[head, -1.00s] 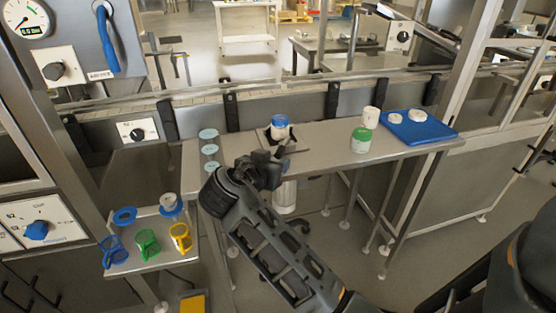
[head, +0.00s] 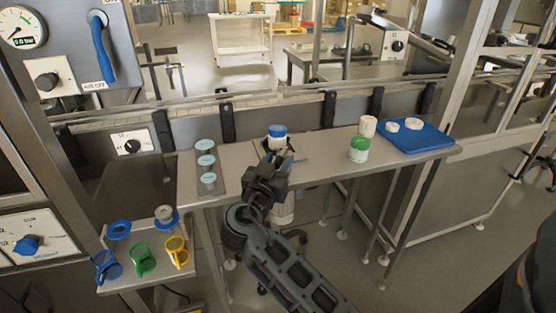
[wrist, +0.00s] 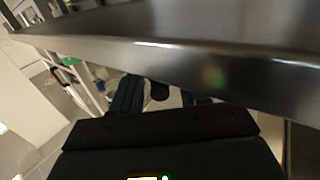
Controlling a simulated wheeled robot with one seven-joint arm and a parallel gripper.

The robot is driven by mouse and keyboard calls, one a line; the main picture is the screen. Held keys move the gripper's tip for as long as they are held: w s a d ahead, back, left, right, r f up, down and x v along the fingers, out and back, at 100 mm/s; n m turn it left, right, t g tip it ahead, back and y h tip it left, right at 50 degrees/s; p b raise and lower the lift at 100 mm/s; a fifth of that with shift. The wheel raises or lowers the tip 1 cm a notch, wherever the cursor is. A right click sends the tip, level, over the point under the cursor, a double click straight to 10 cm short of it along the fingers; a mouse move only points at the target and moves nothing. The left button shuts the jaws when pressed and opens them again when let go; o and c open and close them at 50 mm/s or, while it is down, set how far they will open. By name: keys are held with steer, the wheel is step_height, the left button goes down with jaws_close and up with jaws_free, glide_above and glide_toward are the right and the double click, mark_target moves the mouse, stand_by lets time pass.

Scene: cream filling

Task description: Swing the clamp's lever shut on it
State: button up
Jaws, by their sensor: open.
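A white jar with a blue lid (head: 277,131) stands upright on a dark plate (head: 296,151) on the steel bench. The clamp and its lever are not clear in the head view; my gripper covers the area just in front of the jar. My gripper (head: 276,161) is open at the bench's front edge, just in front of the jar. In the wrist view its fingers (wrist: 162,97) show partly, below the bench edge. A small black rounded thing (wrist: 160,91) shows between them; I cannot tell if it is the lever's end.
The steel bench edge (wrist: 190,50) crosses the wrist view close by. Pale blue discs (head: 206,161) lie left of the jar. A green-and-white jar (head: 359,149), a white cup (head: 367,126) and a blue tray (head: 430,141) stand to the right. A low side table (head: 190,266) holds coloured rings.

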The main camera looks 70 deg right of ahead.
steer(key=shift+d, duration=0.3)
jaws_close()
stand_by(0.3)
